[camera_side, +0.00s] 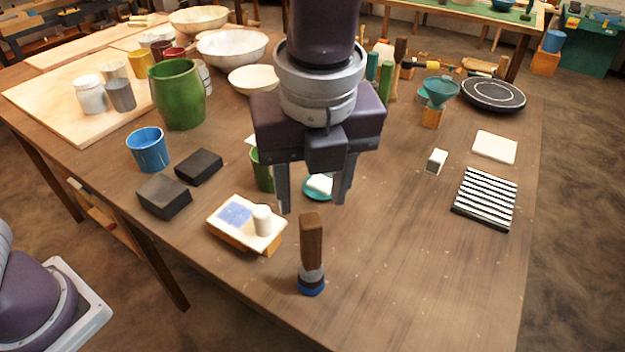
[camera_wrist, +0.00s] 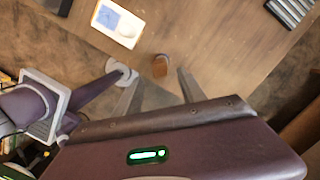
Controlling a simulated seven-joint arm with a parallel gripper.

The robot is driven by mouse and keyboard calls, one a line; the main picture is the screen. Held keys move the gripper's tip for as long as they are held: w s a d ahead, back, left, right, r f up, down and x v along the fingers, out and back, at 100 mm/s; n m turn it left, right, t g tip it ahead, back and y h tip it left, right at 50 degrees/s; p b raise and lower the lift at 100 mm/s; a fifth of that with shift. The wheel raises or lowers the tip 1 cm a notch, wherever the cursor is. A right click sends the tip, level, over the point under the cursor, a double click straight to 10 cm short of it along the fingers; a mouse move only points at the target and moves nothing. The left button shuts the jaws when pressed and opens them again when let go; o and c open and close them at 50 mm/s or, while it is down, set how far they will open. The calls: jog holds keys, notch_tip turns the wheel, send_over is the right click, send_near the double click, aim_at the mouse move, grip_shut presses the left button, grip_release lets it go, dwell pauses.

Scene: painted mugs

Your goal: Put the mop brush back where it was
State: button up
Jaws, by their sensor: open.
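The mop brush (camera_side: 311,245) stands upright near the table's front edge, with a brown wooden handle on top and a grey and blue head at the bottom. In the wrist view its handle top (camera_wrist: 159,66) shows just beyond and between my fingertips. My gripper (camera_side: 312,206) is open and empty, pointing down, with its fingertips near the height of the handle top in the picture. My gripper also shows in the wrist view (camera_wrist: 159,78). I cannot tell the exact gap between fingers and handle.
A white tile with a blue patch (camera_side: 235,216) and a small white cylinder (camera_side: 262,220) lies left of the brush. Dark blocks (camera_side: 164,196) and a blue mug (camera_side: 148,150) stand farther left. A striped block (camera_side: 486,199) is at right.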

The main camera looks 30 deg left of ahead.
jog(key=shift+s+d+r, duration=0.1)
jog(key=shift+r, duration=0.75)
jog(key=shift+a+r, duration=0.1)
jog(key=shift+a, duration=0.1)
jog(key=s+a+r+n+t+h, duration=0.15)
jog(key=s+a+n, duration=0.25)
jog(key=a+n, duration=0.45)
jog(key=s+a+r+n+t+y, duration=0.1)
jog(key=s+a+r+n, duration=0.2)
jog(key=a+n, duration=0.6)
jog(key=s+a+f+n+t, duration=0.2)
jog(key=s+a+f+n, duration=0.2)
jog(key=s+n, duration=0.3)
jog(key=shift+a+n+h, duration=0.35)
jog(key=shift+a+n, duration=0.4)
jog(key=shift+n, duration=0.5)
